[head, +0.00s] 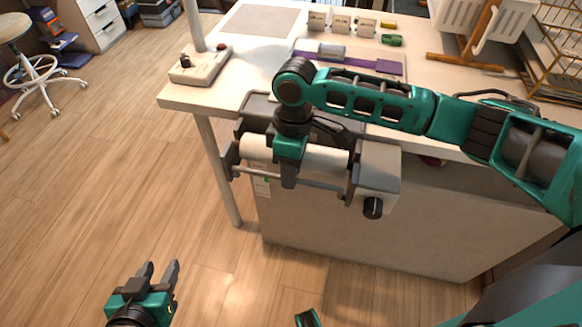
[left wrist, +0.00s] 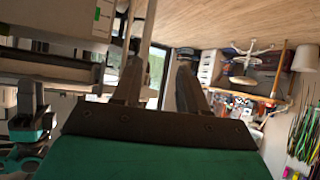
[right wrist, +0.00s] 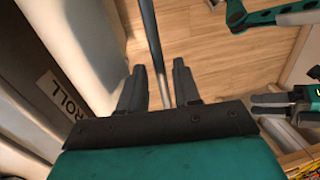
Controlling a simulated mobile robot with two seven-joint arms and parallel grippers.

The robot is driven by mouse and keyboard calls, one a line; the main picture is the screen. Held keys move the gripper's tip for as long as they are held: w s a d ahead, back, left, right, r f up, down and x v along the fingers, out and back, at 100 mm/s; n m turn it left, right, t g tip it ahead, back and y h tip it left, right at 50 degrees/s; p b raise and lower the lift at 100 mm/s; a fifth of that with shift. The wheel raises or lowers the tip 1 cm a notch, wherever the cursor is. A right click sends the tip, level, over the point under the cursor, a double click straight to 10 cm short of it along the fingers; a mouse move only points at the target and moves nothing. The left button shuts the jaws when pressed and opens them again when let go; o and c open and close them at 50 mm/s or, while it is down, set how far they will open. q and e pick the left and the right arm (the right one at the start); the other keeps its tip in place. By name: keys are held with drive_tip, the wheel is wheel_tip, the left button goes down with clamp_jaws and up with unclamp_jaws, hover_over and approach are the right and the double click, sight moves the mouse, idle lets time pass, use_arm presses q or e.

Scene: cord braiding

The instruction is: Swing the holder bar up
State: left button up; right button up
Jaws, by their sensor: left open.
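The holder bar (head: 325,185) is a thin grey metal rod. It runs along the front of the white roll (head: 328,158), between the brackets of the roll holder (head: 378,170) at the table's edge. My right gripper (head: 289,182) points down in front of the roll, at the bar. In the right wrist view the bar (right wrist: 149,35) passes between the two spread fingers (right wrist: 160,85), nearer the left one; whether it touches is unclear. My left gripper (head: 160,270) is open and empty, low over the floor at the lower left. Its spread fingers (left wrist: 160,85) show in the left wrist view.
The white table (head: 240,58) carries a control box (head: 200,65) with a red button, a purple strip (head: 375,64) and small boxes (head: 340,25). A black knob (head: 373,207) sticks out of the holder's right end. The floor (head: 110,180) at left is clear up to the stool (head: 40,85).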

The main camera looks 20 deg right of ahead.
use_arm(q)
drive_tip(key=shift+a, duration=0.1)
use_arm(e)
clamp_jaws()
use_arm(q)
drive_tip(key=a+p, duration=0.1)
drive_tip(key=p, duration=0.1)
drive_tip(key=s+r+p, duration=0.1)
drive_tip(key=p, duration=0.1)
drive_tip(key=shift+s+a+r+y, duration=0.1)
drive_tip(key=shift+a+r+y, duration=0.1)
drive_tip(key=shift+a+y, duration=0.15)
use_arm(e)
drive_tip(key=shift+w+d+g+y, duration=0.25)
drive_tip(key=shift+w+g+y, duration=0.25)
drive_tip(key=shift+g, duration=0.1)
use_arm(q)
drive_tip(key=shift+f, duration=0.1)
use_arm(e)
unclamp_jaws()
drive_tip(key=shift+o, duration=0.8)
use_arm(q)
drive_tip(key=shift+r, duration=0.2)
